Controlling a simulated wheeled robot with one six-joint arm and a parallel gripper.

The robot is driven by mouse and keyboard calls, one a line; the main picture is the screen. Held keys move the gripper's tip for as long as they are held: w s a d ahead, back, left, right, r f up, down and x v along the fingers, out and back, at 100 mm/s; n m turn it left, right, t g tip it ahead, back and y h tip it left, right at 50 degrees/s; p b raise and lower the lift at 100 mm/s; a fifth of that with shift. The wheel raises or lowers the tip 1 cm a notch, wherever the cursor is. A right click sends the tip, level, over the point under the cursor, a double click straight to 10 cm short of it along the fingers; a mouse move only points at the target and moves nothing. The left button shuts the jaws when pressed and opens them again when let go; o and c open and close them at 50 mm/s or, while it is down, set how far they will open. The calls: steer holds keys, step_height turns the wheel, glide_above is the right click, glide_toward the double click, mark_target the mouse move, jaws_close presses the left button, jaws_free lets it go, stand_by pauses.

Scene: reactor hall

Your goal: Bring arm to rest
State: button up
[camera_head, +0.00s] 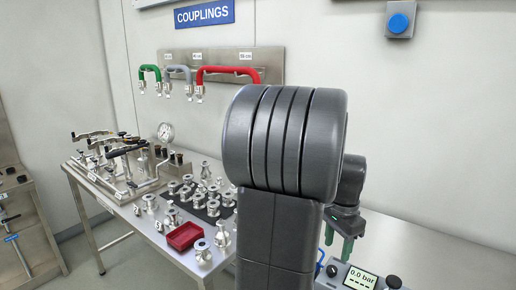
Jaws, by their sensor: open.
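My dark grey arm rises in the middle of the view, its large ribbed joint close to the camera. Behind it, to the right, my gripper (339,244) points down with two green fingers apart, and nothing shows between them. It is partly hidden by the arm. It hangs above or behind a grey device (354,277) whose display reads 0.0 bar; I cannot tell whether they touch.
A steel table (118,207) at left carries many metal couplings (199,205), a red tray (184,236), and a gauge assembly (165,133). Green, grey and red hoses hang on a wall rack (222,58). The bench surface (440,262) at right looks clear.

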mark_target(333, 268)
step_height(333, 268, down, 7)
steer(key=shift+r, duration=0.1)
stand_by(0.5)
